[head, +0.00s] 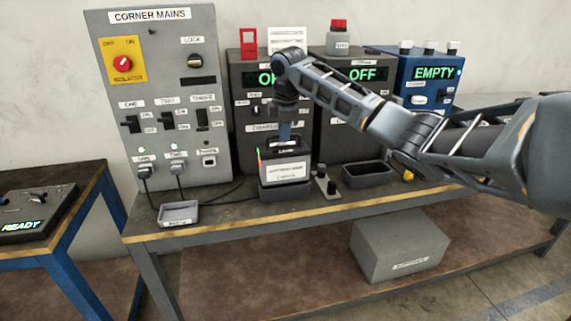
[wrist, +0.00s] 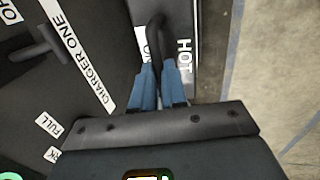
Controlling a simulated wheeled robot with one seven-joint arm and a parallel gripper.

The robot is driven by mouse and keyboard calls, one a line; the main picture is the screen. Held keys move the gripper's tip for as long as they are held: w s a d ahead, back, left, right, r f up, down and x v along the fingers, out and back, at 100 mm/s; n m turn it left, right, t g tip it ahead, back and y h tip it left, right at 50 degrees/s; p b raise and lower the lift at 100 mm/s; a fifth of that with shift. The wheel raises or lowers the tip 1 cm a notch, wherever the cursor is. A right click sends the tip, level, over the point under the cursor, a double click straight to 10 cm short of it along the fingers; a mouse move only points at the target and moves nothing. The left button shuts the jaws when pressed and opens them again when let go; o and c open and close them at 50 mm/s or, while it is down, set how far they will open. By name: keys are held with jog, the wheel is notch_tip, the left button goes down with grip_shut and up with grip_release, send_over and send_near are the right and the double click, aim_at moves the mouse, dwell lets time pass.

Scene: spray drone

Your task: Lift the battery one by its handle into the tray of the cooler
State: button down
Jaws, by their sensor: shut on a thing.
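The battery (head: 285,172), a dark block with a white label on its front, stands upright in a shallow dark tray (head: 285,192) before the left charger. I cannot read its label for certain. My gripper (head: 285,132) points down from above, its blue fingers at the battery's top handle. In the wrist view, the fingers (wrist: 160,88) are close together around a dark bar, the handle (wrist: 156,35). A blue box (head: 432,78) with a green EMPTY display stands at the far right; I cannot tell if it is the cooler.
The CORNER MAINS panel (head: 160,95) stands left, with cables running from it. A second charger (head: 350,110) reads OFF. An empty tray (head: 367,174) and a small tray (head: 178,213) lie along the bench (head: 240,212). Small knobs (head: 327,180) stand right beside the battery.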

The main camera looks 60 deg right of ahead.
notch_tip(320, 180, up, 15)
jog(key=p, duration=0.6)
jog(key=shift+f, duration=0.2)
dwell(1.2)
jog(key=shift+d, duration=0.1)
dwell(0.5)
